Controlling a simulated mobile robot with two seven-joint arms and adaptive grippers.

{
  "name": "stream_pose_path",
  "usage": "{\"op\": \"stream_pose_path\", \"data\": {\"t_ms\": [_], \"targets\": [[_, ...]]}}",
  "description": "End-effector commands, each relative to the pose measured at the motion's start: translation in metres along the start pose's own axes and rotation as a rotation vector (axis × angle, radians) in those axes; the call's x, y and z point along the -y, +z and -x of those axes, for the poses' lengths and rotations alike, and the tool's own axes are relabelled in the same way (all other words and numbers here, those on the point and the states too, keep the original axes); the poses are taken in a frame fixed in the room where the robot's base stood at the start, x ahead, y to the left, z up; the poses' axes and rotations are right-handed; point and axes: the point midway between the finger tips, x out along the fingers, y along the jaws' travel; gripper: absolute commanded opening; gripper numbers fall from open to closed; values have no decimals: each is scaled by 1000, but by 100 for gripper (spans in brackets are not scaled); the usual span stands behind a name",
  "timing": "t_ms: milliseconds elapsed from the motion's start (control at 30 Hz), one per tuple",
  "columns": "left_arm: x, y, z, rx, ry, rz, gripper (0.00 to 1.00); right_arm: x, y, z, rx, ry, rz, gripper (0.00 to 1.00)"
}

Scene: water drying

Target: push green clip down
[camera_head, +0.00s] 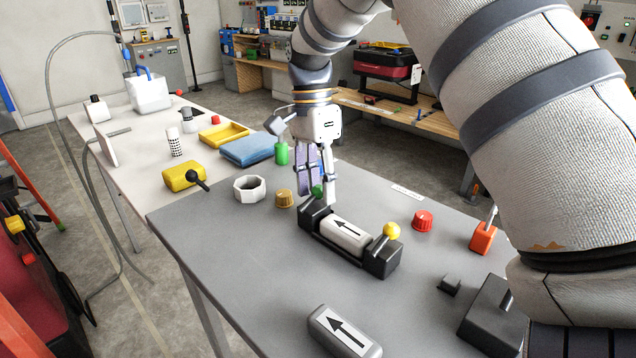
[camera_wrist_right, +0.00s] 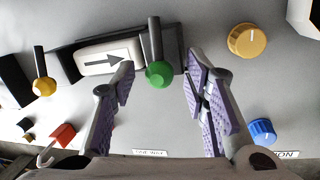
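The green clip (camera_wrist_right: 159,74) has a round green knob on a dark lever at one end of a black holder (camera_wrist_right: 172,39). In the head view the green knob (camera_head: 318,190) is partly hidden by my right gripper's fingers. A white filter block (camera_head: 345,233) with a black arrow lies in the holder. A yellow-knobbed clip (camera_head: 391,230) is at the holder's other end. My right gripper (camera_head: 317,197) points down over the green clip's end. In the right wrist view it (camera_wrist_right: 160,62) is open, fingers apart on either side of the green knob. My left gripper is not in view.
The grey table carries a gold knob (camera_head: 284,198), a red knob (camera_head: 423,220), a white ring (camera_head: 249,188) and a grey arrow block (camera_head: 342,333). A blue knob (camera_wrist_right: 262,131) sits near my right gripper. The front left of the table is clear.

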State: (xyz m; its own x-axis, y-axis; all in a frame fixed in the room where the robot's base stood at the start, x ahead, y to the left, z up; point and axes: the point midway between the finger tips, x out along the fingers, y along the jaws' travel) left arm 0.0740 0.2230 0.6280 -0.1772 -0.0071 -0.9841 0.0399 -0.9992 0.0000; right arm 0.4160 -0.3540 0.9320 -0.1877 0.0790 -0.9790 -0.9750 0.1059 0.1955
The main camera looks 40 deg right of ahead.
Motion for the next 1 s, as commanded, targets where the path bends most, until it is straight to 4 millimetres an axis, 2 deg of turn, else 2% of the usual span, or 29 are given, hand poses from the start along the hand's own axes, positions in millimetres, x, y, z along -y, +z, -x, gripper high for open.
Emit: {"op": "stream_pose_path", "data": {"t_ms": [133,233,500,600,767,1000], "targets": [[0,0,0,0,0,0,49,0,0,2,0,-1,0,41],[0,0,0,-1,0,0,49,1,0,16,-1,-5,0,41],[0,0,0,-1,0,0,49,1,0,89,-1,-6,0,41],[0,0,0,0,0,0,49,1,0,106,0,-3,0,41],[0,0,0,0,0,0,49,0,0,119,0,-1,0,41],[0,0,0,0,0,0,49,0,0,120,0,0,0,41]]}}
